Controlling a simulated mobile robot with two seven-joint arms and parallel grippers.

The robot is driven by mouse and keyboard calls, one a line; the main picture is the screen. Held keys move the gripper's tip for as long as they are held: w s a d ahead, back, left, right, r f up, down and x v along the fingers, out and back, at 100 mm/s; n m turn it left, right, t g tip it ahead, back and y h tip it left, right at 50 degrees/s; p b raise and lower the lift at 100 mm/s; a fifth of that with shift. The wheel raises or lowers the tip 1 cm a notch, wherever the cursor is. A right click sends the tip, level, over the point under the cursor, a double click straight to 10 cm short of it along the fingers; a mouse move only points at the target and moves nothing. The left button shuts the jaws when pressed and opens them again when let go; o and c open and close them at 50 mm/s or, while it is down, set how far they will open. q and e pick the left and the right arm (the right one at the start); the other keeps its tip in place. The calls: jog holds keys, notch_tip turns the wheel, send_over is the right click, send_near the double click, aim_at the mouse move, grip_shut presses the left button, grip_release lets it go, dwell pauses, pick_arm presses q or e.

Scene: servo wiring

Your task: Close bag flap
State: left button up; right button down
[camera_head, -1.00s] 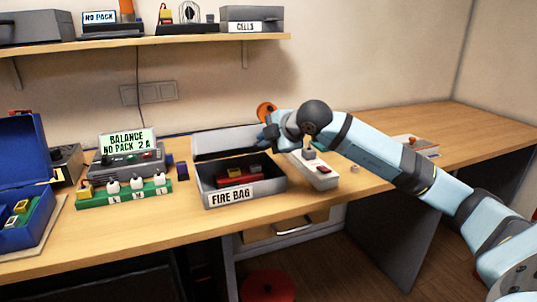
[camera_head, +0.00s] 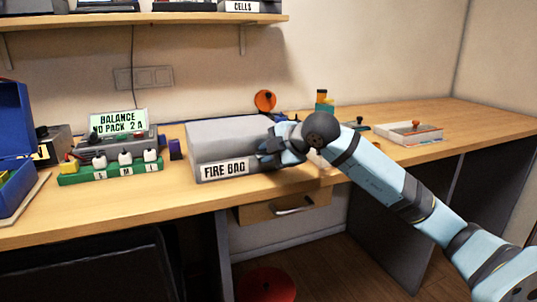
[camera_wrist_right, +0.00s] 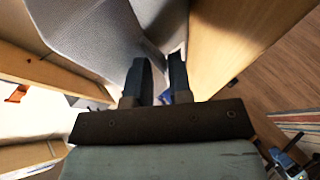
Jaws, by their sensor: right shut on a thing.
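The grey fire bag (camera_head: 225,171), with a white "FIRE BAG" label on its front, sits on the desk in the head view. Its flap (camera_head: 228,135) lies over the top, and the inside is hidden. My right gripper (camera_head: 266,155) is at the bag's right front corner. In the right wrist view my right gripper (camera_wrist_right: 158,65) has its fingers close together at the grey fabric flap (camera_wrist_right: 85,35), shut on its edge. My left gripper is not in view.
A charger reading "BALANCE NO PACK 2 A" (camera_head: 120,130) and a green balance board (camera_head: 110,170) stand left of the bag. A blue case (camera_head: 12,140) is at the far left. A tray (camera_head: 408,133) lies on the right, with clear desk around it.

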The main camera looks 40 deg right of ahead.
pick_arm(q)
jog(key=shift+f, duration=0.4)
pick_arm(e)
jog(key=shift+s+a+f, duration=0.1)
jog(key=shift+a+f, duration=0.1)
jog(key=shift+f, duration=0.65)
jog(key=c, duration=1.3)
grip_release()
jog(key=shift+s+d, duration=0.1)
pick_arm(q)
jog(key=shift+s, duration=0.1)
pick_arm(e)
jog(key=shift+o, duration=0.2)
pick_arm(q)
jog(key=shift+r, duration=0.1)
pick_arm(e)
jog(key=shift+r, duration=0.1)
